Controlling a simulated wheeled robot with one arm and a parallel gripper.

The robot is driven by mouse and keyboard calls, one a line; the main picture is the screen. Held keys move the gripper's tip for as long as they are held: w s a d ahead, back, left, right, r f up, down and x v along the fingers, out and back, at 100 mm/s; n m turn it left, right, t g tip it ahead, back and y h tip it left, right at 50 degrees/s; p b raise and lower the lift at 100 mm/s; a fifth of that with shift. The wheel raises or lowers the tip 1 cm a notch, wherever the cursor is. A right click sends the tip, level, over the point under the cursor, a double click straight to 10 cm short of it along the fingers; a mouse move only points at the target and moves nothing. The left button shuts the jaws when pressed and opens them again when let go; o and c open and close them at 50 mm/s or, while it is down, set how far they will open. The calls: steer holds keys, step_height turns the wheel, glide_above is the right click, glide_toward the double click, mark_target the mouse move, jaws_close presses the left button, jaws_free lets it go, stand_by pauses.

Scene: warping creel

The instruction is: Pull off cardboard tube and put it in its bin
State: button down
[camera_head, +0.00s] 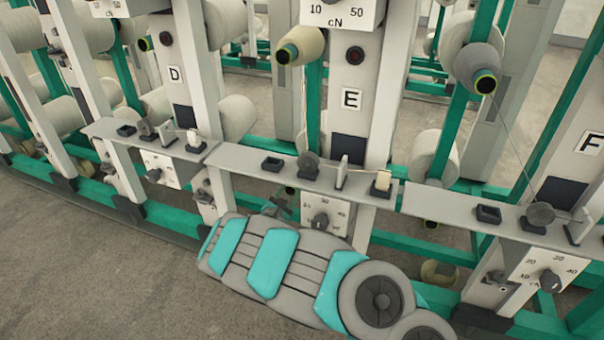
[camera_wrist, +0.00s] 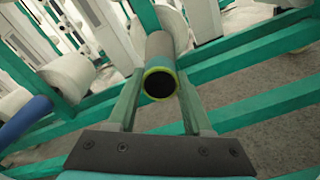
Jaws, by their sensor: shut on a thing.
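In the wrist view a bare dark grey-brown cardboard tube (camera_wrist: 160,50) with a yellow-green rim points its open end at the camera. My gripper (camera_wrist: 160,76) has one finger on each side of the tube and is shut on it near that end. The tube's far end is not clear, so I cannot tell whether it is still on a holder. In the head view my arm reaches to the shelf below the E post (camera_head: 351,99), and the fingers are mostly hidden there. No bin shows in either view.
A shelf (camera_head: 240,160) with small fittings runs just above my arm. A dial box (camera_head: 322,217) hangs beneath it. Green rails (camera_wrist: 255,57) and a blue tube (camera_wrist: 25,120) surround my gripper. Open floor (camera_head: 100,270) lies at lower left.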

steer(key=shift+s+a, duration=0.15)
steer(key=shift+s, duration=0.1)
steer(key=p+v, duration=0.7)
steer(key=v, duration=0.6)
steer(key=shift+s, duration=0.4)
stand_by(0.3)
steer(key=shift+a, duration=0.15)
steer(key=p+v, duration=0.2)
steer(key=v, duration=0.1)
stand_by(0.3)
steer(key=shift+r, duration=0.2)
